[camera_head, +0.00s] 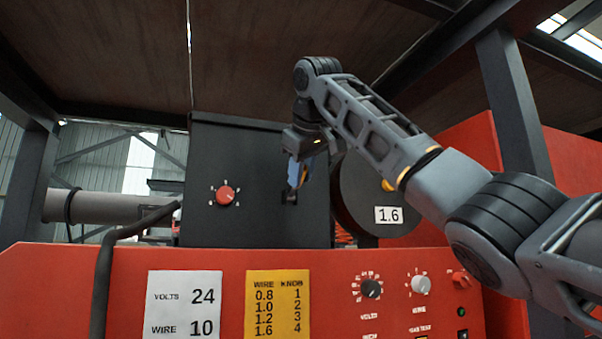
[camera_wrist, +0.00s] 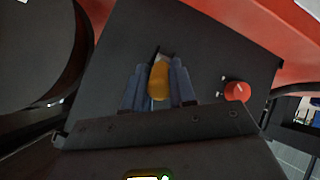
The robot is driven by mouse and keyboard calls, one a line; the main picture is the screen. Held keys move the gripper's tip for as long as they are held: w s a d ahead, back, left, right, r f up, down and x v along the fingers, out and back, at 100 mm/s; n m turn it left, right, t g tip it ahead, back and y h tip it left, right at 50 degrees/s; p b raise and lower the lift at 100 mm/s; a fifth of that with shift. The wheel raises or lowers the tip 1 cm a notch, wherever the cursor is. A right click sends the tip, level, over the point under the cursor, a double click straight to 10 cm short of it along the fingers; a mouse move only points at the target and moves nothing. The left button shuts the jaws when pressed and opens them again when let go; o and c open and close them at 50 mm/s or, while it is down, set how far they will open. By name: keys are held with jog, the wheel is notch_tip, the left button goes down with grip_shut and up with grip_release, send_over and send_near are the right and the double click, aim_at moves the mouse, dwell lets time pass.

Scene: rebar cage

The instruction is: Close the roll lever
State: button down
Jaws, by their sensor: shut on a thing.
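The roll lever has a yellow-orange knob (camera_wrist: 159,82) that shows between my gripper's fingers in the wrist view, in front of a dark slot in the black feeder box (camera_wrist: 130,45). My gripper (camera_wrist: 159,90) is shut on this knob, with one blue-grey finger on each side. In the head view my gripper (camera_head: 294,180) points down at the right part of the black box face (camera_head: 260,150). A little orange shows beside the fingers there. The lever's shaft is mostly hidden, so its exact angle cannot be told.
A red dial (camera_head: 225,196) sits on the box face, left of my gripper. A dark wire spool labelled 1.6 (camera_head: 389,215) stands to the right, partly behind my arm. Below is a red panel (camera_head: 335,300) with knobs and labels. A dark hose (camera_head: 104,275) runs at the left.

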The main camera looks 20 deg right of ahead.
jog(key=shift+f, duration=0.15)
notch_tip(320, 180, down, 8)
jog(key=m+t+h+b, duration=0.1)
jog(key=t+b, duration=1)
jog(key=b, duration=0.5)
jog(key=shift+b, duration=0.4)
jog(key=shift+f, duration=0.1)
jog(key=c, duration=0.9)
grip_release()
jog(key=shift+s, duration=0.1)
